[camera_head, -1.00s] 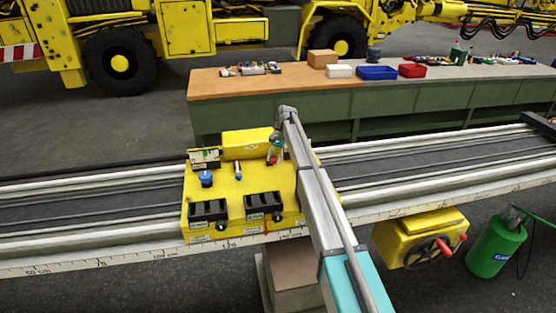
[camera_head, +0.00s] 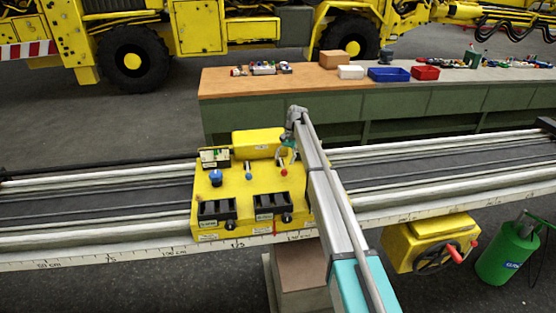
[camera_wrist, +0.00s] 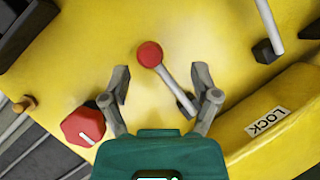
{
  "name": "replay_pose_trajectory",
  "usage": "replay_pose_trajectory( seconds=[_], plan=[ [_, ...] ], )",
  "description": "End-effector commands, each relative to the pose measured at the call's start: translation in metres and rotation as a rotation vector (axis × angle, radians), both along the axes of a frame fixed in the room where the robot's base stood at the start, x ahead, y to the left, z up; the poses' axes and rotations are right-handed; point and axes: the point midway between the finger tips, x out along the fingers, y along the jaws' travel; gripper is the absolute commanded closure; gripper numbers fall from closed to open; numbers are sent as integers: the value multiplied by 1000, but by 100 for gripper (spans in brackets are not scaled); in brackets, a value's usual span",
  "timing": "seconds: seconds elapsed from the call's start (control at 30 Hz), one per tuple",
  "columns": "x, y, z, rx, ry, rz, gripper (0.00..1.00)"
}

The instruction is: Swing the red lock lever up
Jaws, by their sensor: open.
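The lock lever shows in the wrist view as a red ball knob (camera_wrist: 149,54) on a grey rod. The rod runs from the ball down right to a base on the yellow housing, close to the LOCK label (camera_wrist: 267,121). My gripper (camera_wrist: 161,72) is open, with one finger on each side of the lever. The ball stands between and slightly beyond the fingertips; the right finger overlaps or lies close to the rod's base. I cannot tell if they touch. In the head view my gripper (camera_head: 287,153) is small, over the right back of the yellow carriage (camera_head: 240,215).
A red hexagonal knob (camera_wrist: 82,126) sits beside my left finger. A grey rod (camera_wrist: 270,25) and a dark block (camera_wrist: 266,51) stand at upper right. In the head view a blue knob (camera_head: 216,178) and black boxes (camera_head: 272,206) are on the carriage, which sits on the long rail.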

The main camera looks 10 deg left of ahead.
Motion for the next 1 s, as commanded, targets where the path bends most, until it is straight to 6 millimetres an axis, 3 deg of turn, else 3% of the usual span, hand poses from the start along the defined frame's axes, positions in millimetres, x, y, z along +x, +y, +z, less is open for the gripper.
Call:
replay_pose_trajectory(
  seconds=[0.27,0.47,0.67,1.0],
  plan=[
    [-5,-4,0,-1,-5,1,21],
    [-35,-30,-3,-2,-41,9,21],
    [-92,-78,-8,-11,-109,30,21],
    [-205,-165,-16,-47,-246,88,21]
  ],
)
